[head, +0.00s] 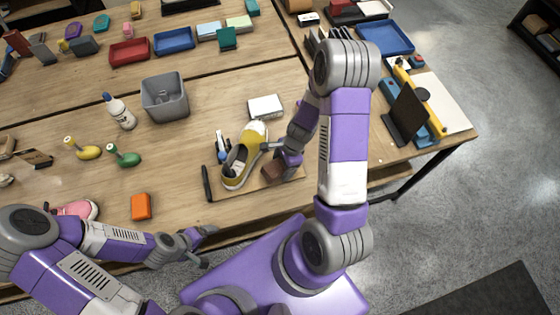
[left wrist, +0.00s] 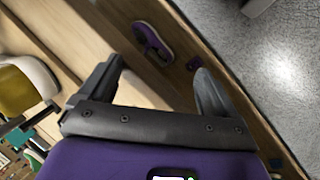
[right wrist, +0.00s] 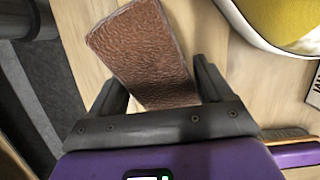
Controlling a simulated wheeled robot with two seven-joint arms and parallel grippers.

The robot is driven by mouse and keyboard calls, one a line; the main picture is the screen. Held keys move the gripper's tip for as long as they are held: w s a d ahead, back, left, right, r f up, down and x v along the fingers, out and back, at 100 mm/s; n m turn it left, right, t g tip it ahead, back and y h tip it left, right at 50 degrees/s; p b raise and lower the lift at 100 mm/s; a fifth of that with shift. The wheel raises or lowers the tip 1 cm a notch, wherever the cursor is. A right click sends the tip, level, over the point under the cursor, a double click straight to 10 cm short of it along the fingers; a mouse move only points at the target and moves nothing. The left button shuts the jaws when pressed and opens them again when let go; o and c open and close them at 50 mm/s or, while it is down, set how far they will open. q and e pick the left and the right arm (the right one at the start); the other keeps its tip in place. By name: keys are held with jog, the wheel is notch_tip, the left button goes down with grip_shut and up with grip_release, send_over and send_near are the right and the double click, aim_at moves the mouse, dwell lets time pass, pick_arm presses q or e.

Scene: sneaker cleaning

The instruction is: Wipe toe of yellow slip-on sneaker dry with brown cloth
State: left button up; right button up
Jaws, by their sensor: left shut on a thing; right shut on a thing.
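The yellow slip-on sneaker (head: 251,142) stands on a wooden board (head: 258,182) near the table's front edge, its pale toe pointing away from me. Part of it shows in the left wrist view (left wrist: 20,90) and in the right wrist view (right wrist: 283,20). My right gripper (head: 281,163) holds the brown cloth (head: 274,169) just right of the sneaker. In the right wrist view the cloth (right wrist: 145,55) lies between the fingers, apart from the sneaker. My left gripper (head: 205,246) is at the table's front edge, fingers apart, with nothing visible between them.
A grey bin (head: 165,97), a white bottle (head: 119,111) and an orange block (head: 141,206) are further left. Bare tabletop lies between the orange block and the board.

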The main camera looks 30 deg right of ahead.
pick_arm(q)
jog(key=shift+s+a+f, duration=0.15)
jog(key=shift+f, duration=0.45)
jog(key=shift+s+a+f, duration=0.1)
jog(key=shift+s+f, duration=0.05)
jog(key=shift+f, duration=0.45)
pick_arm(e)
jog(key=shift+s+a+f, duration=0.1)
jog(key=shift+s+f, duration=0.3)
jog(key=shift+w+d+r+p, duration=0.15)
jog(key=shift+d+r+p, duration=0.15)
jog(key=shift+r+p, duration=0.45)
jog(key=r+p, duration=0.1)
jog(key=d+r+p, duration=0.1)
jog(key=w+p, duration=0.1)
jog(key=shift+d+r, duration=0.25)
jog(key=shift+r, duration=0.25)
pick_arm(q)
jog(key=shift+g, duration=0.3)
jog(key=r, duration=0.2)
jog(key=d+r, duration=0.1)
jog(key=r, duration=0.1)
jog(key=shift+w, duration=0.35)
pick_arm(e)
jog(key=shift+s+a, duration=0.1)
jog(key=shift+s, duration=0.1)
jog(key=shift+r, duration=0.1)
